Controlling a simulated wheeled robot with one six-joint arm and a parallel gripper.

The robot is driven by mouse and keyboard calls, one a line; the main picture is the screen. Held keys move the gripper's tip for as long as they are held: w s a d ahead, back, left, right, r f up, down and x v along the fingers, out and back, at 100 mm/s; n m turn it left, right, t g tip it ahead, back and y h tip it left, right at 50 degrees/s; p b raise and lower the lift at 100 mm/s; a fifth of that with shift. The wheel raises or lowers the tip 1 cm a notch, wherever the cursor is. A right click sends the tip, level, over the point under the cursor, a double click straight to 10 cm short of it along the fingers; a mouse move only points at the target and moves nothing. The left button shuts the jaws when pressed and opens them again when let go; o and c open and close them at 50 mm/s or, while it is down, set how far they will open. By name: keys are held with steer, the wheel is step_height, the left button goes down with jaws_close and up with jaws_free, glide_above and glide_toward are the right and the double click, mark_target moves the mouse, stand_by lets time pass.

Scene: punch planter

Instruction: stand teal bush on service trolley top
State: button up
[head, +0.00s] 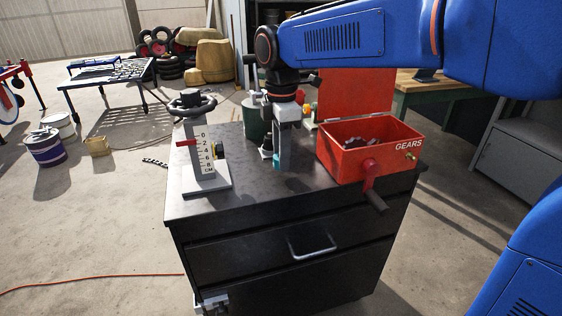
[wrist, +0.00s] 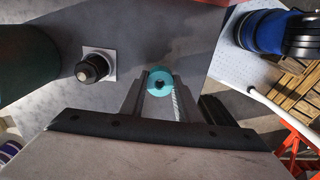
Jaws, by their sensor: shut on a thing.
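The teal bush (wrist: 159,81) is a short ring with a dark central hole, held between my fingertips in the wrist view. In the head view a small teal part of it (head: 276,160) shows at the tip of my gripper (head: 279,156). My gripper, also in the wrist view (wrist: 158,92), is shut on the bush. It points down over the black service trolley top (head: 252,187), left of the red gear box. The bush is low over the top; I cannot tell whether it touches. The trolley top is grey behind the bush in the wrist view (wrist: 150,30).
A gauge press (head: 203,160) stands at the trolley's left. The red GEARS box (head: 352,163) with a crank stands at the right. A dark green cylinder (head: 256,120) and a small black-topped piece (wrist: 93,68) are beside my gripper. The front middle of the top is clear.

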steer(key=shift+f, duration=1.1)
steer(key=shift+f, duration=0.1)
steer(key=o, duration=1.1)
steer(key=shift+o, duration=0.2)
step_height(320, 180, up, 12)
